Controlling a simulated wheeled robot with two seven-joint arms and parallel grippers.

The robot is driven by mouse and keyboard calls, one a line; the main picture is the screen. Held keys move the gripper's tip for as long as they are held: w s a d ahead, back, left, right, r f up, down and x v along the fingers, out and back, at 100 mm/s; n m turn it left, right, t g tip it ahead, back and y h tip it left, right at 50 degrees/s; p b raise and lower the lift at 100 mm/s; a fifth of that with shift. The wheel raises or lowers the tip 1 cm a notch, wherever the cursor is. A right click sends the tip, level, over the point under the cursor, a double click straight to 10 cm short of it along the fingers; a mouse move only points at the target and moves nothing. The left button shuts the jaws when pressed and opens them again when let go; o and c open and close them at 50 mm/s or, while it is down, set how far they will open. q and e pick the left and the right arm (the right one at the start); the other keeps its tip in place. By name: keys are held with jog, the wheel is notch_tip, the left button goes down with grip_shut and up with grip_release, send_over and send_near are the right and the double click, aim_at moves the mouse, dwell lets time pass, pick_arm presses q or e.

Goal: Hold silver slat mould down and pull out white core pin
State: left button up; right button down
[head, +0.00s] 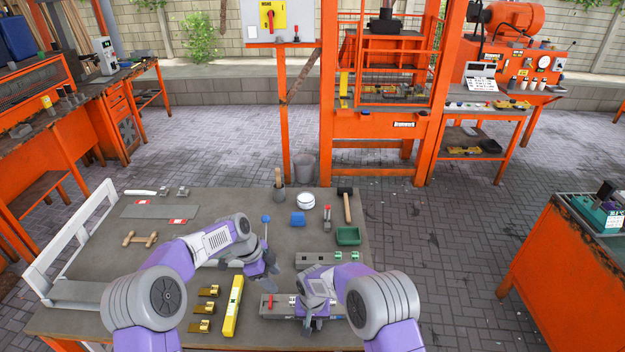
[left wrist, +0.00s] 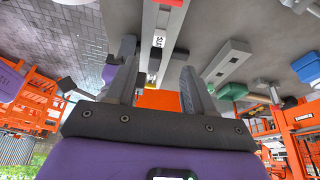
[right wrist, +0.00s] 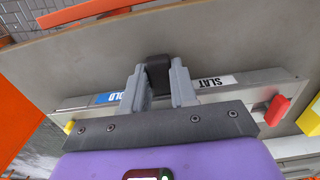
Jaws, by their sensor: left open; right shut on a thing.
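The silver slat mould (head: 283,306) lies on the workbench in front of me, with a red piece (head: 270,299) at its left end. In the right wrist view, the mould (right wrist: 240,91) shows a SLAT label, a blue label and a yellow tip. My right gripper (head: 316,322) is shut on a black block (right wrist: 158,72) at the mould's middle. My left gripper (head: 264,268) is open and empty above the bench, behind the mould's left end. The mould (left wrist: 160,40) also shows beyond its fingers in the left wrist view. I cannot make out a white core pin.
A yellow level (head: 232,306) and several brass pieces (head: 205,308) lie left of the mould.

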aim_at(291, 299)
pick_arm(q)
jog(key=x, duration=1.1)
jog(key=shift+f, duration=0.35)
grip_shut()
jog(key=shift+r, duration=4.05)
dwell(0.3)
pick_arm(e)
jog(key=c, duration=0.8)
grip_release()
